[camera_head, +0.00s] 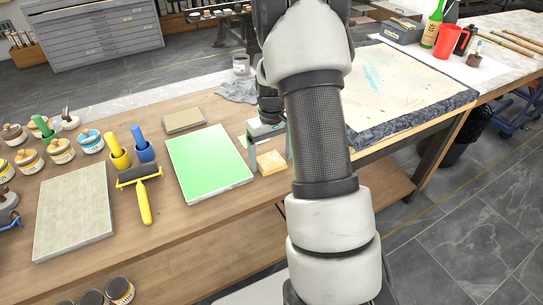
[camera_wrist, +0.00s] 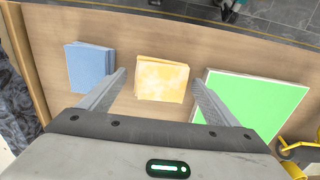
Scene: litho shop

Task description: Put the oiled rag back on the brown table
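A folded yellow, blotchy cloth (camera_head: 271,162) lies flat on the brown table (camera_head: 215,225), beside the green plate; it looks like the oiled rag. It also shows in the wrist view (camera_wrist: 161,79), between my fingers as seen from above. A folded blue cloth (camera_wrist: 91,66) lies beyond my other finger; my arm hides it in the head view. My gripper (camera_wrist: 158,77) is open and holds nothing. It points down over the yellow cloth; whether the fingers touch the table is unclear.
The green plate (camera_head: 208,162) lies close beside the yellow cloth. A yellow-handled roller (camera_head: 143,195), ink jars (camera_head: 61,150) and a grey slab (camera_head: 76,211) are at left. A crumpled grey cloth (camera_head: 238,90) lies behind.

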